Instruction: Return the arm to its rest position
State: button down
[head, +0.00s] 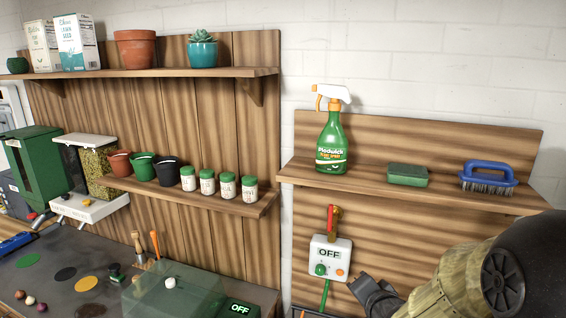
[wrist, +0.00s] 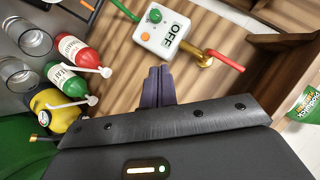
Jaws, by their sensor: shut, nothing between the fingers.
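My gripper (head: 372,290) is at the lower right of the head view, in front of the wooden wall panel. My arm reaches in from the right edge. In the wrist view its fingers (wrist: 158,84) are pressed together with nothing between them. They point toward a white control box (wrist: 163,35) with a green knob, an orange button and an OFF display. The same box is on the panel in the head view (head: 330,258), just left of my gripper and apart from it.
A red-handled valve (wrist: 222,59) sits beside the box. Bottles (wrist: 66,82) and glass jars (wrist: 30,38) stand near my gripper. A shelf (head: 430,196) with a spray bottle (head: 332,140), sponge (head: 407,174) and brush (head: 488,178) is above. A clear cover (head: 175,290) sits on the left bench.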

jog(key=s+a+f+n+g, duration=0.1)
jog(key=s+f+n+g, duration=0.2)
jog(key=s+n+g, duration=0.2)
jog(key=s+a+f+n+g+h, duration=0.1)
jog(key=s+f+n+g, duration=0.3)
jog(key=s, duration=0.6)
jog(key=shift+a+n+g, duration=0.4)
jog(key=shift+a, duration=0.05)
jog(key=c, duration=2.1)
grip_release()
